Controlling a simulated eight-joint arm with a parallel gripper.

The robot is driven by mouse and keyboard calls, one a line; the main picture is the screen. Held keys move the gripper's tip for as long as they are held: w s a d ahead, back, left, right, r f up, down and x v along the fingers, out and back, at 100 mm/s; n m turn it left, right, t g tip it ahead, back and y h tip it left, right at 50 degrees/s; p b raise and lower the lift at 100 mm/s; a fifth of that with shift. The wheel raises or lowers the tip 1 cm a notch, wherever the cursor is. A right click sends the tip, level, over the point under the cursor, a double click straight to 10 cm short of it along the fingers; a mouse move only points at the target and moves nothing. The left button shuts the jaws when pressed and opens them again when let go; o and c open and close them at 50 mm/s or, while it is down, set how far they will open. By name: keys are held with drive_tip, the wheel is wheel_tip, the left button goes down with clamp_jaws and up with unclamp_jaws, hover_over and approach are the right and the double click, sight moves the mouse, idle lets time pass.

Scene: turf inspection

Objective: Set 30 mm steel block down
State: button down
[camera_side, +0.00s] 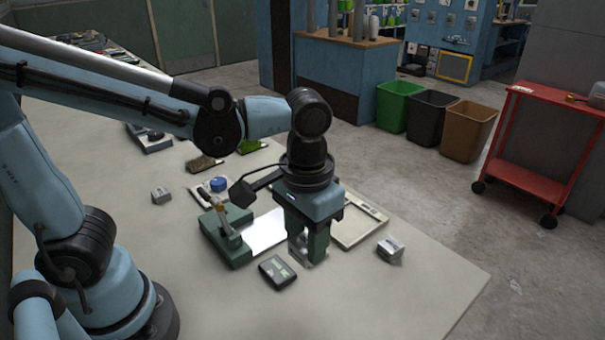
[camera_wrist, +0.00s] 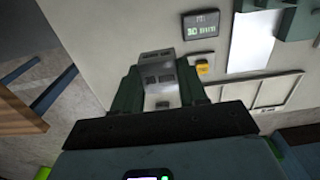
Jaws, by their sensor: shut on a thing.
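My gripper (camera_side: 308,252) points down over the pale bench and is shut on a grey steel block. In the wrist view the held steel block (camera_wrist: 158,68) sits between the two dark green fingers (camera_wrist: 160,88), with holes showing in its face. In the side view the fingers hide much of it, low near the bench top; I cannot tell whether it touches the bench. A dark display unit (camera_side: 277,272) lies just left of the gripper; in the wrist view its screen (camera_wrist: 201,24) shows a reading ending in "0 mm".
A similar steel block (camera_side: 390,249) stands right of the gripper, another (camera_side: 161,196) far left. A green-based device (camera_side: 228,240) and a white sheet (camera_side: 262,232) are left of the gripper. A shallow framed tray (camera_side: 368,212) lies behind it. The bench's front right is clear.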

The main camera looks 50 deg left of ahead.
drive_tip(key=s+d, duration=0.3)
drive_tip(key=d, duration=0.6)
hover_over(339, 289)
wheel_tip(339, 289, down, 7)
drive_tip(key=shift+f, duration=2.2)
drive_tip(key=shift+f, duration=0.15)
drive_tip(key=c, duration=0.6)
unclamp_jaws()
